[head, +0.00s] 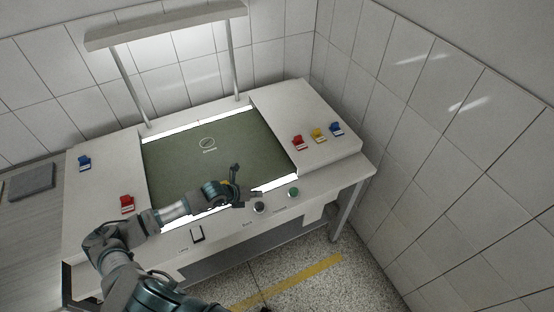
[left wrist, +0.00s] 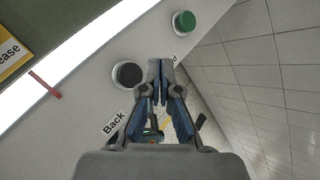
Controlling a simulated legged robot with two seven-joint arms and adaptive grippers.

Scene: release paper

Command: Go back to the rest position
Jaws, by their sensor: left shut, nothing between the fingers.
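My left gripper (head: 246,200) reaches in from the left over the front edge of the workstation's green panel, close to the black button (head: 258,208). In the left wrist view my left gripper (left wrist: 160,72) has its fingers together with nothing held between them. The black button (left wrist: 128,75), beside a "Back" label (left wrist: 114,122), sits just left of the fingertips there. A green button (left wrist: 184,22) lies farther up and right; the head view also shows it (head: 293,192). My right gripper is in neither view.
The green panel (head: 180,165) is bordered by bright light strips, under a lamp bar (head: 165,25) on two posts. Red, yellow and blue clips (head: 319,135) sit on the right side; a blue one (head: 84,163) and a red one (head: 127,204) sit left. A tiled wall (head: 450,150) stands right.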

